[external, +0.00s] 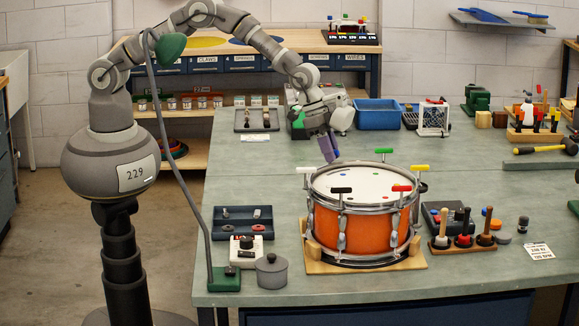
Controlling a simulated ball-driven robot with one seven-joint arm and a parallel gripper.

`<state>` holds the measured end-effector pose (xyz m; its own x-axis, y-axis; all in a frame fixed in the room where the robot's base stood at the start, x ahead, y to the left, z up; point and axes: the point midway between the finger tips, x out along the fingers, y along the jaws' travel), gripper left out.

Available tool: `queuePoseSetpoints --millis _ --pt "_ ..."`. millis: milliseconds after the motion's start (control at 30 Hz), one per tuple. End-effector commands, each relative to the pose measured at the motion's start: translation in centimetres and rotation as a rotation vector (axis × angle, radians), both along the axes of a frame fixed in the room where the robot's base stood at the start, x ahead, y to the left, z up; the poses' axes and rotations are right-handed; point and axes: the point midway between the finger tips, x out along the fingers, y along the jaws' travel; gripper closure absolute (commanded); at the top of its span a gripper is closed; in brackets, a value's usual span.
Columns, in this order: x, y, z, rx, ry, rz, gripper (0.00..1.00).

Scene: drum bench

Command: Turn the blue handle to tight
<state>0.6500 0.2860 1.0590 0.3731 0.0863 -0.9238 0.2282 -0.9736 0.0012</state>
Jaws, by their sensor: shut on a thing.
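An orange drum (360,222) with a white head and metal rim lies in a wooden cradle (335,264) on the bench. My gripper (331,157) points down at the drum's far left rim, its fingers shut. The blue handle is hidden or too small to make out between the fingers; the gripper is closed on it there. A green handle (383,151) stands at the far rim, a yellow handle (412,166) at the right, a red handle (402,188) at the front right and a black handle (341,190) at the front left. How tight any is does not show.
Left of the drum are a dark tray (240,224), a white device with a black knob (246,250) and a grey lidded pot (271,272). A blue bin (377,112) stands behind.

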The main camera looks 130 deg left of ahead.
Motion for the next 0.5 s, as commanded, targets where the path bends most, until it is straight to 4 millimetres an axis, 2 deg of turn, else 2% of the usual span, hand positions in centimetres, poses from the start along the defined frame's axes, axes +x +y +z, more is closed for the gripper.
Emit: queuePoseSetpoints --millis 500 --pt "0.08 0.09 0.12 0.000 -0.004 -0.486 1.00"
